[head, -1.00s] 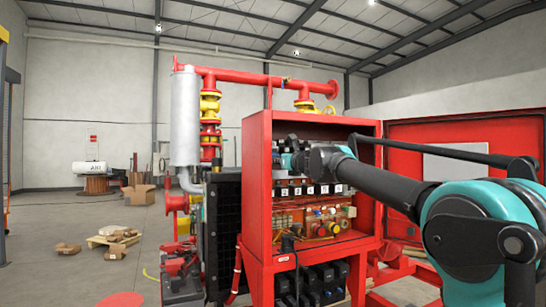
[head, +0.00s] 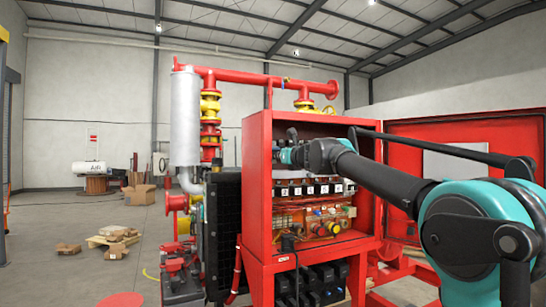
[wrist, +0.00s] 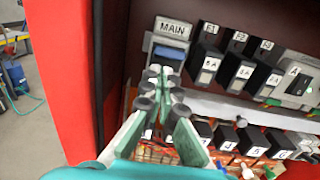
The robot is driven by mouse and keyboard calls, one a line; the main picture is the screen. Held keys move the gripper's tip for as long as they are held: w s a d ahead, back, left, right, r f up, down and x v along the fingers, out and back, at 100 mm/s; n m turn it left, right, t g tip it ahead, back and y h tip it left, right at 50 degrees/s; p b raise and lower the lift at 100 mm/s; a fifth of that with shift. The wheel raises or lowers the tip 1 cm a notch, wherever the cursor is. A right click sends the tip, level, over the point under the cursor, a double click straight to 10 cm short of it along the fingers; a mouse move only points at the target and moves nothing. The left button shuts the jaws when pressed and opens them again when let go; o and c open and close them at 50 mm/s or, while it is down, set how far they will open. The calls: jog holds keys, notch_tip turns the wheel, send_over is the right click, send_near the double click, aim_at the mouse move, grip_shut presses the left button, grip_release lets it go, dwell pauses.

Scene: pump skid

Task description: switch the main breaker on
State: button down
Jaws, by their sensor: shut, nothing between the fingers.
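The main breaker (wrist: 166,54) sits under a white plate marked MAIN (wrist: 172,27) in the wrist view, at the upper left of the panel. It has a blue-grey face, and its lower part is hidden by my fingertips. I cannot tell whether the tips touch the breaker. In the head view my gripper (head: 282,156) reaches into the red cabinet (head: 258,200), and the main breaker is not clearly visible there.
Numbered breakers (wrist: 238,68) stand in rows to the right, with a larger switch marked A (wrist: 298,84) beyond them. Coloured knobs and wires (head: 318,222) lie below. The red cabinet side wall (wrist: 65,75) is close on the left. The open door (head: 460,150) is at the right.

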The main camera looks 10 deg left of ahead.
jog(key=v, duration=0.7)
jog(key=shift+f, duration=0.3)
dwell(0.5)
jog(key=s+d+f+n+g+h, duration=0.1)
jog(key=s+d+f+n+g, duration=0.15)
jog(key=s+f+n, duration=0.65)
jog(key=d+f+n+g+h, duration=0.15)
jog(key=d+f+n, duration=0.25)
jog(key=f, duration=1.2)
jog(key=s+d+f+n+g, duration=0.3)
jog(key=s+f+n, duration=0.25)
jog(key=f, duration=0.65)
jog(key=s+d+f+n+g+h, duration=0.2)
jog(key=s+d+f+n, duration=0.3)
jog(key=s+d+f, duration=0.4)
jog(key=s+d+f+n+g+h, duration=0.1)
jog(key=s+d+f+n+h, duration=0.4)
jog(key=s+d+f, duration=0.3)
jog(key=s+f, duration=0.4)
jog(key=f, duration=0.4)
jog(key=shift+d+f+n+g, duration=0.2)
jog(key=shift+d+n+g, duration=0.15)
jog(key=shift+d+g, duration=0.05)
